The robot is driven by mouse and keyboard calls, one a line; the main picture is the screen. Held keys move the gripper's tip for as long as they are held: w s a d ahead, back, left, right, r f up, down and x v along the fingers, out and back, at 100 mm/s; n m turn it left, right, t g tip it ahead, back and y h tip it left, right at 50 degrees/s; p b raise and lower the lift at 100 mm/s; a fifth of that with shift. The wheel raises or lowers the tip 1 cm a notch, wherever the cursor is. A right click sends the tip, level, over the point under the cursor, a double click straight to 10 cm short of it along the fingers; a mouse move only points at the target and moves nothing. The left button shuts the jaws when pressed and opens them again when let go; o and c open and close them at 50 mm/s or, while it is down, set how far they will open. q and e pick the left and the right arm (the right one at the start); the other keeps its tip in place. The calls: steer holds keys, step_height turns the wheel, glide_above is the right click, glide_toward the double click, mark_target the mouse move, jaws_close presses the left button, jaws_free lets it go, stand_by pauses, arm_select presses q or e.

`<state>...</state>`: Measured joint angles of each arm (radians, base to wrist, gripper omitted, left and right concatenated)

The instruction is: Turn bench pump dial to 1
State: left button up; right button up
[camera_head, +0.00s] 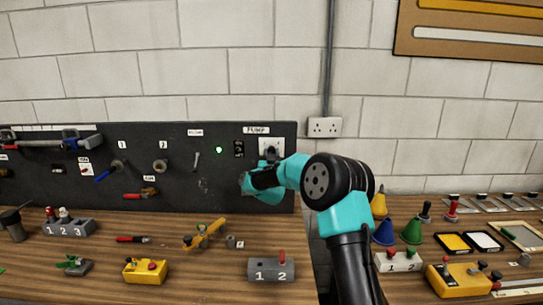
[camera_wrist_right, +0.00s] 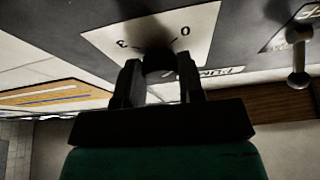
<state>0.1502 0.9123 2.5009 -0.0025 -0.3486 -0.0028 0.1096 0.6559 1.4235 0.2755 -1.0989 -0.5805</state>
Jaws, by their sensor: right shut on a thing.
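The bench pump dial has a white plate (camera_head: 265,144) on the dark back panel, under a PUMP label (camera_head: 256,130). In the right wrist view the white plate (camera_wrist_right: 195,28) shows a 0 and a 3; the other marks are hidden. My right gripper (camera_head: 271,156) is at the dial, and its two dark fingers (camera_wrist_right: 161,80) are shut on the dark dial knob (camera_wrist_right: 157,58), one on each side. The knob's pointer is in shadow, so I cannot tell which number it faces. My left gripper is not in view.
A green light (camera_head: 219,150) and a dark switch (camera_head: 239,148) sit left of the dial. A grey block marked 1 and 2 (camera_head: 271,270) stands on the bench below. Several tools and coloured cones lie around. A wall socket (camera_head: 324,127) is to the right.

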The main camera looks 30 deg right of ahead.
steer(key=shift+m, duration=0.4)
steer(key=m+g+h, duration=0.1)
steer(key=m, duration=0.2)
steer(key=m+g+h, duration=0.1)
steer(key=m+g, duration=0.1)
steer(key=m, duration=0.2)
steer(key=m+g+h, duration=0.1)
steer(key=m, duration=0.3)
steer(key=shift+w+a+r+g+h, duration=0.15)
steer(key=shift+a+g+h, duration=0.15)
steer(key=shift+h, duration=0.1)
steer(key=m+g, duration=0.2)
steer(key=m, duration=0.3)
steer(key=shift+r+m, duration=0.15)
steer(key=shift+m, duration=0.15)
steer(key=m+g+y, duration=0.1)
steer(key=m, duration=0.3)
steer(key=shift+r, duration=0.1)
steer(key=shift+g, duration=0.3)
steer(key=o, duration=0.9)
